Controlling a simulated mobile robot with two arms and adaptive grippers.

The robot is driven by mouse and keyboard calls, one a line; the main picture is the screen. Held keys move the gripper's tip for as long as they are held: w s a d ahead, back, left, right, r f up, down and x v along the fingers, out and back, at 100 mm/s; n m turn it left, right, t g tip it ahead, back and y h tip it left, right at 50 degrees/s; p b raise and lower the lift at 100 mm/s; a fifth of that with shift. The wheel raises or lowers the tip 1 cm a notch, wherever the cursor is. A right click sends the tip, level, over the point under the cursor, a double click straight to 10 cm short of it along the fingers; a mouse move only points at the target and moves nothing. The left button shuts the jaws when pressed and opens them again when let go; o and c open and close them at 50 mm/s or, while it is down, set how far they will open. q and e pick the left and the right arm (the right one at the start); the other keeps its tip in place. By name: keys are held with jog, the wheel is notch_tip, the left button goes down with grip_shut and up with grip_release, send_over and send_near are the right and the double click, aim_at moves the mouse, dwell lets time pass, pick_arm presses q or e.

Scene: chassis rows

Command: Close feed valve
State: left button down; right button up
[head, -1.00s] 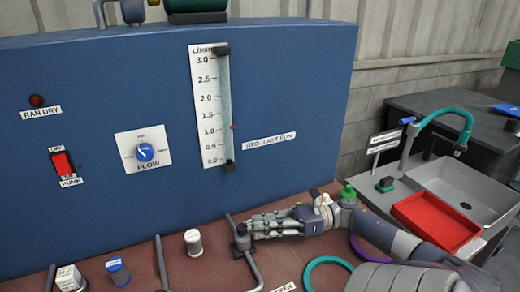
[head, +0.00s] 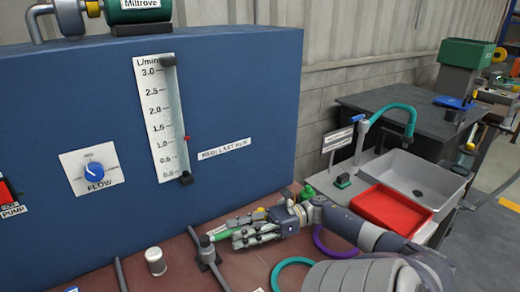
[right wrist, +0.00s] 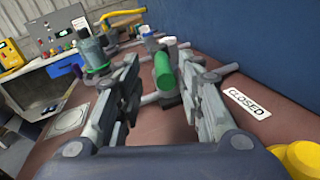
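The feed valve appears to be the grey fitting (head: 206,248) on a pipe at the front of the panel, with a green handle (head: 219,233). In the right wrist view the green handle (right wrist: 163,72) stands between the fingers, towards their tips. My right gripper (head: 236,236) is at the handle; in its wrist view (right wrist: 160,88) the fingers are apart, with visible gaps beside the handle. I cannot tell whether a finger touches it. A "CLOSED" label (right wrist: 245,104) lies right of the fingers. My left gripper is not in view.
A blue panel (head: 240,85) with a flow dial (head: 94,173) rises behind the brown bench. A white-capped post (head: 155,261) stands left of the valve. Teal (head: 290,264) and purple (head: 325,246) rings are near my right forearm. A sink (head: 443,182) with a red tray (head: 391,210) is right.

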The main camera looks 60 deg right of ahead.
jog(key=v, duration=0.8)
jog(key=shift+s+d, duration=0.15)
jog(key=shift+d, duration=0.05)
